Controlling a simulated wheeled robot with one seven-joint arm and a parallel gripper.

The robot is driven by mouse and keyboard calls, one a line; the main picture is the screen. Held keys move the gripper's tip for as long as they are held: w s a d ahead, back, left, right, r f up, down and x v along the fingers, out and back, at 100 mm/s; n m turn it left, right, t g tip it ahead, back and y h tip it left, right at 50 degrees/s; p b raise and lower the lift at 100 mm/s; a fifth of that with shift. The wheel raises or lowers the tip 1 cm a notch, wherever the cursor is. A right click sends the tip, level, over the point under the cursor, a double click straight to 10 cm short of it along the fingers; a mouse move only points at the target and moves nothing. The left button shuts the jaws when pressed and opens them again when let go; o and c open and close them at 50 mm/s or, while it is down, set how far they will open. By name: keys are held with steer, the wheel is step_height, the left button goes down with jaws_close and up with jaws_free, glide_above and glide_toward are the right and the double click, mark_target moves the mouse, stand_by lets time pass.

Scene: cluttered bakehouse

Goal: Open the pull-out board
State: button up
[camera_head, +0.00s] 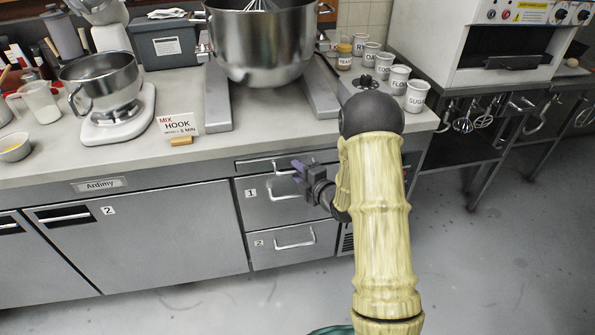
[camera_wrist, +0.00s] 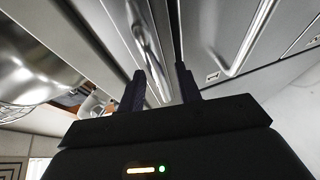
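The pull-out board (camera_head: 253,164) is a thin steel front under the worktop edge, above drawer 1. It looks flush with the cabinet, so it is shut. Its bar handle (camera_wrist: 148,45) shows in the wrist view, running between the lines of my two fingers. My gripper (camera_head: 297,170) is at the board's front, its dark purple fingers apart. In the wrist view my gripper (camera_wrist: 160,78) is open, with one finger on each side of the handle. I cannot tell whether a finger touches it. My gripper hides part of the board in the head view.
Drawer 1 (camera_head: 262,213) and drawer 2 (camera_head: 270,259) sit below, with projecting handles. The worktop (camera_head: 225,142) overhangs above and carries a mixer bowl (camera_head: 262,45), a scale (camera_head: 115,127) and several labelled cups. The floor (camera_head: 220,305) in front is clear.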

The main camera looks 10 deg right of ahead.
steer(key=shift+w+a+f, duration=0.1)
steer(key=shift+w+a, duration=0.1)
steer(key=shift+w, duration=0.25)
jaws_close()
steer(key=shift+d, duration=0.1)
